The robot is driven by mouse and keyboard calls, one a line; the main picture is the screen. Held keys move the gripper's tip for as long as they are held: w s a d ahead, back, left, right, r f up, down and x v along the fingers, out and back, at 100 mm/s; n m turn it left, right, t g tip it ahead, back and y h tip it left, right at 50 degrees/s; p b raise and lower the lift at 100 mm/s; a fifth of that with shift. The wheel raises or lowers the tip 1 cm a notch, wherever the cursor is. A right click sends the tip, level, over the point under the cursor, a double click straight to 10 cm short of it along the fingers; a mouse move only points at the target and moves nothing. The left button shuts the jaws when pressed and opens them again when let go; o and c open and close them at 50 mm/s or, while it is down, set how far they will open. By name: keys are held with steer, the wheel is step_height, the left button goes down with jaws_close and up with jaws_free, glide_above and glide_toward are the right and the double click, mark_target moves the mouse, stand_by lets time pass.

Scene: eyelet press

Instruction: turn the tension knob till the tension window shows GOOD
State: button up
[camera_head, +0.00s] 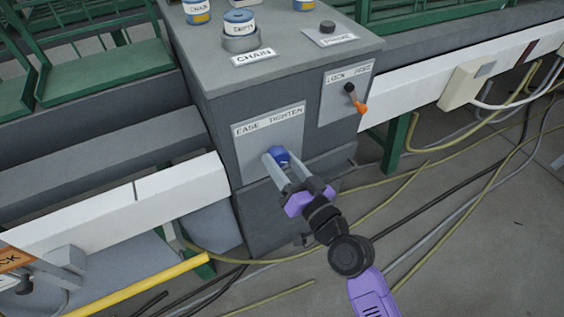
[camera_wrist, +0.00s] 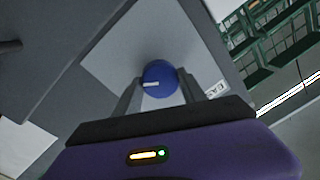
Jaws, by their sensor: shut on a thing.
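The tension knob is a round blue knob (camera_head: 279,155) on a light plate (camera_head: 250,152) labelled EASE and TIGHTEN, on the front of the grey press cabinet. In the wrist view the blue knob (camera_wrist: 160,77) shows a white pointer mark directed to the left of the picture. My gripper (camera_head: 275,160) has its two fingers on either side of the knob and is shut on it; it also shows in the wrist view (camera_wrist: 160,88). I cannot make out a tension window or the word GOOD in either view.
A lock lever (camera_head: 350,89) with an orange tip sits on a plate at the cabinet's right. The cabinet top holds a blue-banded can (camera_head: 239,24) behind a CHAIN label and a dark button (camera_head: 327,27). Cables (camera_head: 440,172) lie across the floor at right.

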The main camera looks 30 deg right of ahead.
steer(key=shift+m, duration=1.6)
steer(key=o, duration=1.4)
steer(key=shift+c, duration=0.2)
steer(key=s+b, duration=0.2)
steer(key=s, duration=0.5)
steer(key=shift+s+d+f, duration=0.2)
steer(key=shift+s+f, duration=0.05)
steer(key=shift+s, duration=0.15)
